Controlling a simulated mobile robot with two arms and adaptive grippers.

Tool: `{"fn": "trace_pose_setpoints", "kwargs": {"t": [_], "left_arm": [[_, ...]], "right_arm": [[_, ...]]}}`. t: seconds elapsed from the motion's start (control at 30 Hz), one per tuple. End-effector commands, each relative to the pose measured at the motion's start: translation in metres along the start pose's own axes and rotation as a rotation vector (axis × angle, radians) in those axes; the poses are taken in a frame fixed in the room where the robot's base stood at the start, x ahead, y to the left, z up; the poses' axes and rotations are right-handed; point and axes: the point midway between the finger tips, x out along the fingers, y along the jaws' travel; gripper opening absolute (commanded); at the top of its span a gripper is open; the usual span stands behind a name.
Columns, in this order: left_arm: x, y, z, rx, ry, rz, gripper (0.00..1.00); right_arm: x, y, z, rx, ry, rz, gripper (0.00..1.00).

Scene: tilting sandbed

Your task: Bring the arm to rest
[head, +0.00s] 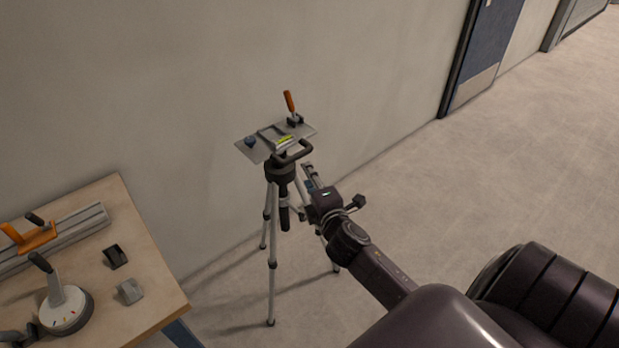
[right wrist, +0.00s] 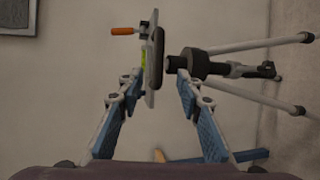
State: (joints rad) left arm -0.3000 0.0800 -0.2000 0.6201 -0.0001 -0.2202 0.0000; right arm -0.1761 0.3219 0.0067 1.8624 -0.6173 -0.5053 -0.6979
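My right gripper (head: 309,178) is beside the tripod head at the end of my right arm. In the right wrist view the right gripper (right wrist: 159,80) is open, its two blue-padded fingers apart with nothing held between them. The tripod's dark handle (right wrist: 155,57) shows ahead, near the fingertips; I cannot tell the exact gap. The tripod (head: 272,250) stands upright on the floor, with a grey plate (head: 252,151) on top. My left gripper is not in view.
A wooden table (head: 150,298) with tools stands at lower left. A wall (head: 180,80) is behind the tripod. Floor (head: 480,180) is clear at right.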

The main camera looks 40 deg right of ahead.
Motion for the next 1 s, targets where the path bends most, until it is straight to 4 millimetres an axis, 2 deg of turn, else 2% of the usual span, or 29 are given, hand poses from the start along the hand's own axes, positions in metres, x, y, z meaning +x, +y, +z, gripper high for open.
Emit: {"fn": "trace_pose_setpoints", "kwargs": {"t": [0.33, 0.4, 0.47, 0.57, 0.67, 0.7, 0.77, 0.8, 0.87, 0.9, 1.0], "left_arm": [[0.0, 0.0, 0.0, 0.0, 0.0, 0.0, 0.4], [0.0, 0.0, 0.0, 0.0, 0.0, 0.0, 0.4], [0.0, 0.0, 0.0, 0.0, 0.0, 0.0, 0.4], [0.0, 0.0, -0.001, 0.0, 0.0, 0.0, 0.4], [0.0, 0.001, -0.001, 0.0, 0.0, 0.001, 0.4], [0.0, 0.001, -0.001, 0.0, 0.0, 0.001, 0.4], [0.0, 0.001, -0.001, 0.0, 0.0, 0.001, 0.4], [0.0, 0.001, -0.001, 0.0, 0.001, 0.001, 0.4], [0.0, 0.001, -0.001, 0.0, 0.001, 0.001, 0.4], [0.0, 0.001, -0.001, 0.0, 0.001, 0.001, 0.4], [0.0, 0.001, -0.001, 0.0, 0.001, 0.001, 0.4]], "right_arm": [[0.0, -0.001, 0.0, 0.002, 0.001, -0.002, 0.33], [0.001, -0.011, -0.001, 0.013, 0.003, -0.019, 0.33], [0.002, -0.029, -0.003, 0.034, 0.007, -0.05, 0.33], [0.001, -0.083, -0.009, 0.101, 0.015, -0.146, 0.33], [-0.009, -0.156, -0.018, 0.199, 0.016, -0.276, 0.33], [-0.016, -0.187, -0.021, 0.243, 0.012, -0.331, 0.33], [-0.028, -0.231, -0.026, 0.306, 0.003, -0.41, 0.33], [-0.039, -0.26, -0.029, 0.348, -0.008, -0.464, 0.33], [-0.058, -0.302, -0.034, 0.412, -0.027, -0.542, 0.33], [-0.072, -0.33, -0.036, 0.452, -0.043, -0.593, 0.33], [-0.113, -0.395, -0.042, 0.555, -0.095, -0.718, 0.33]]}}
